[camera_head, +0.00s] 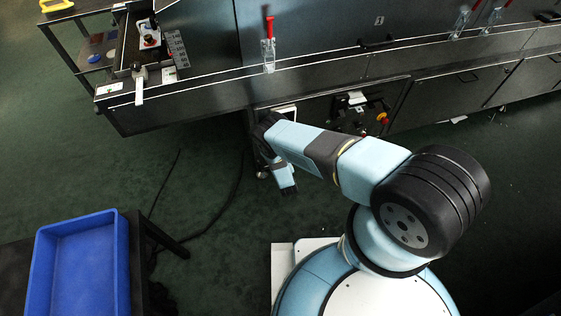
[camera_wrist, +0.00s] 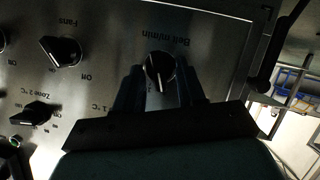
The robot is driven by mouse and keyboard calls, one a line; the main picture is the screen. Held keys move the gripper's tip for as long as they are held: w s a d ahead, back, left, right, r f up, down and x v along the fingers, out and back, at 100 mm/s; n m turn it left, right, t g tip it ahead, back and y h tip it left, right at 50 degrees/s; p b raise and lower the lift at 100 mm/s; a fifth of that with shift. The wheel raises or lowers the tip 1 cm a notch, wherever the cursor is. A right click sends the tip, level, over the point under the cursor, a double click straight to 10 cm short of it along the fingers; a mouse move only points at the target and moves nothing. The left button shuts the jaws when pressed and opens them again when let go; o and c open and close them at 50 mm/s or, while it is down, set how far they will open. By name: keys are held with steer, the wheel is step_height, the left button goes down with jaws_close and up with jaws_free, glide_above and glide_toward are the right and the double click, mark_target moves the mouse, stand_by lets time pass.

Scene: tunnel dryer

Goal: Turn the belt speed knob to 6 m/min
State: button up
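The belt speed knob (camera_wrist: 160,71), black and round with a raised grip bar, is on a brushed metal panel (camera_wrist: 210,55) in the wrist view. Its label "Belt m/min" appears upside down above it. My gripper (camera_wrist: 160,88) is open, with one dark finger on each side of the knob. I cannot tell whether the fingers touch it. A pale pointer line shows on the knob, but the scale is too dark to read.
A Fans knob (camera_wrist: 61,51) and a Zone 2 °C knob (camera_wrist: 37,114) sit left of the belt knob. A long dark machine (camera_head: 200,97) runs across the back of the head view. A blue bin (camera_head: 84,268) stands front left. Open green floor lies between.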

steer(key=c, duration=0.6)
steer(key=shift+c, duration=0.2)
steer(key=shift+a+n+h, duration=0.15)
steer(key=shift+n+h, duration=0.25)
steer(key=o, duration=0.6)
steer(key=shift+o, duration=0.2)
steer(key=shift+s, duration=0.1)
steer(key=v, duration=1.3)
steer(key=shift+s, duration=0.4)
steer(key=shift+f, duration=0.1)
